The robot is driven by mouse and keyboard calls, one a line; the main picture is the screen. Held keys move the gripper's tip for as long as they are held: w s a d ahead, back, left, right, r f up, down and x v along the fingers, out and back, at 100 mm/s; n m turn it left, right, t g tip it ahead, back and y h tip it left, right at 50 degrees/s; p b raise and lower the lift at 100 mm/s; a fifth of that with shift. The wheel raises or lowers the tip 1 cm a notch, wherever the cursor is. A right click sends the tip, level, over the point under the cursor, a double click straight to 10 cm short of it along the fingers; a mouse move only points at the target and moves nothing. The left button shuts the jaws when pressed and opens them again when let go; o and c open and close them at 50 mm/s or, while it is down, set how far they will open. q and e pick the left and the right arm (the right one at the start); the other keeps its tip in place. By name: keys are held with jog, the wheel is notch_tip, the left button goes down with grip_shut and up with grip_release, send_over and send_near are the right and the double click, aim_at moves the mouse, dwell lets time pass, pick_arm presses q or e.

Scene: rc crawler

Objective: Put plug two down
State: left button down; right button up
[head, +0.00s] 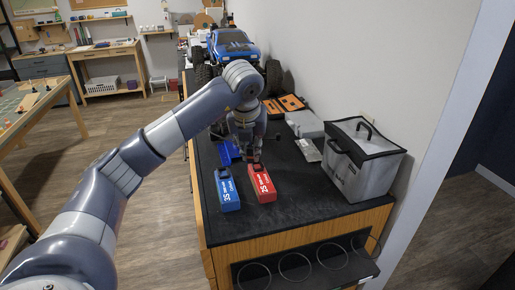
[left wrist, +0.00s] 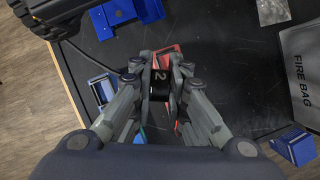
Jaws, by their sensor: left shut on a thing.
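My left gripper (head: 254,156) is shut on plug two, a small black block marked with a 2, seen between the fingers in the left wrist view (left wrist: 160,82). The gripper is over the far end of the red battery (head: 263,187) on the black bench top. Red parts of this battery show behind the fingers in the left wrist view (left wrist: 168,51). I cannot tell whether the plug touches the battery or the bench. The blue battery (head: 228,193) lies to the left of the red one. My right gripper is in neither view.
A grey fire bag (head: 355,170) stands at the right of the bench (head: 300,215). A blue truck (head: 232,43) with large black tyres is at the back. A blue holder (head: 228,152) and orange-black cases (head: 291,102) lie nearby.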

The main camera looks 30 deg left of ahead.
aim_at(258, 166)
pick_arm(q)
jog(key=shift+w+d+f+p, duration=0.1)
jog(key=shift+w+p, duration=0.1)
jog(key=shift+w, duration=0.4)
jog(key=shift+w+d+p, duration=0.1)
jog(key=shift+w+p, duration=0.05)
jog(key=shift+w, duration=0.45)
notch_tip(258, 166, down, 3)
jog(key=shift+s+f+p, duration=0.1)
jog(key=shift+f+p, duration=0.05)
jog(key=shift+p, duration=0.7)
jog(key=shift+s+d+f, duration=0.1)
jog(key=shift+f, duration=0.1)
jog(key=c, duration=1.6)
grip_release()
jog(key=shift+f, duration=0.1)
jog(key=shift+f, duration=0.1)
